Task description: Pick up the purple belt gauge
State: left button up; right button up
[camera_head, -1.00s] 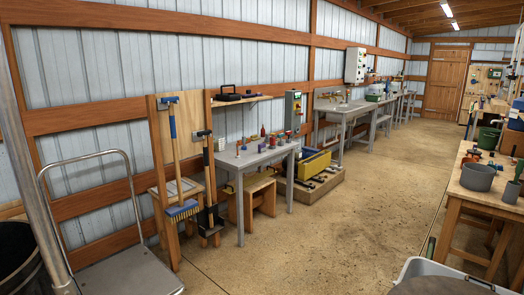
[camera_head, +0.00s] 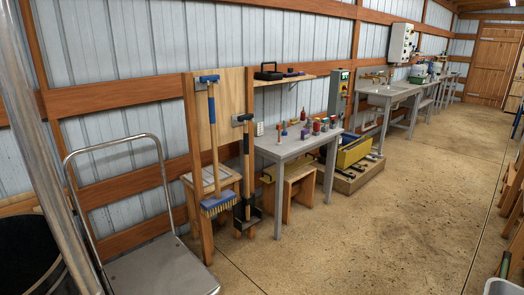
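A grey table (camera_head: 276,150) stands against the wall near the middle of the view. Several small items stand on its top, among them red ones and a small purplish one (camera_head: 304,133). They are too small for me to tell whether one of them is the purple belt gauge. Neither of my grippers shows in the head view, so their state is not visible.
A flat cart (camera_head: 160,270) with a tube handle stands at front left. A blue broom (camera_head: 218,204) hangs on a wooden panel beside the table. A yellow bin (camera_head: 353,152) sits at the table's right. The concrete floor (camera_head: 400,225) is open to the right.

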aim_at(305, 133)
jog(key=i+z, duration=0.25)
jog(key=i, duration=0.3)
jog(key=i+z, duration=0.25)
jog(key=i, duration=0.25)
jog(key=i+j+z, duration=0.2)
jog(key=i, duration=0.35)
jog(key=i+j+z, duration=0.25)
jog(key=i, duration=0.25)
jog(key=i+l+u, duration=0.1)
jog(key=i, duration=0.45)
jog(key=i+l, duration=0.15)
jog(key=i, duration=0.35)
jog(key=i+l+u, duration=0.15)
jog(key=i, duration=0.4)
